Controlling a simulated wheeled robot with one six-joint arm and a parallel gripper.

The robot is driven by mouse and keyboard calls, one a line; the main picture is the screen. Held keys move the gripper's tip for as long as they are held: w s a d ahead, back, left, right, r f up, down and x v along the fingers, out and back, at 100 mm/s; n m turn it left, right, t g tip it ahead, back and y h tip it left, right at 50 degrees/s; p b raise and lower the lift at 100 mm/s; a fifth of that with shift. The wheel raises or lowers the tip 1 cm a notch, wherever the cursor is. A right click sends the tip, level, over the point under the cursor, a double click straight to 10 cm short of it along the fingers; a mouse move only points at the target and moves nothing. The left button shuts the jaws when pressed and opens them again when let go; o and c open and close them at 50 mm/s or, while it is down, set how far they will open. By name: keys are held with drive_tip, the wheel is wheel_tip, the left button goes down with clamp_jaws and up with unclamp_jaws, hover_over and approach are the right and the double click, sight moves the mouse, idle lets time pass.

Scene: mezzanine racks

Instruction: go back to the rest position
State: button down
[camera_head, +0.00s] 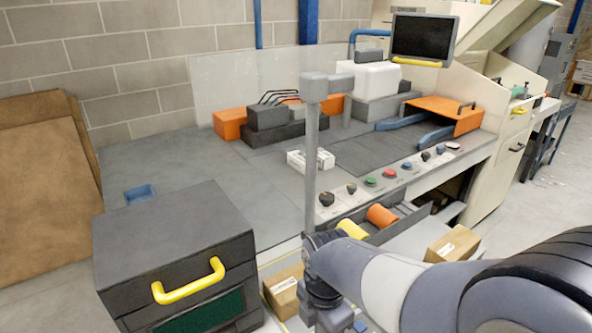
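My arm (388,284) enters from the lower right and reaches left to a dark joint near the bottom middle. A slim grey upright (312,165) rises behind that joint to a blocky head; I cannot tell whether it is part of my arm. I cannot make out my gripper or its fingers, so its state and anything in it do not show.
A grey workbench (180,165) carries a white tray (311,160), orange and grey blocks, and a row of buttons. A dark drawer cabinet (165,235) stands at front left. Cartons (452,243) lie below the bench edge.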

drive_tip(key=shift+s+r+p, duration=0.15)
drive_tip(key=shift+r+p, duration=0.3)
drive_tip(key=shift+p, duration=0.35)
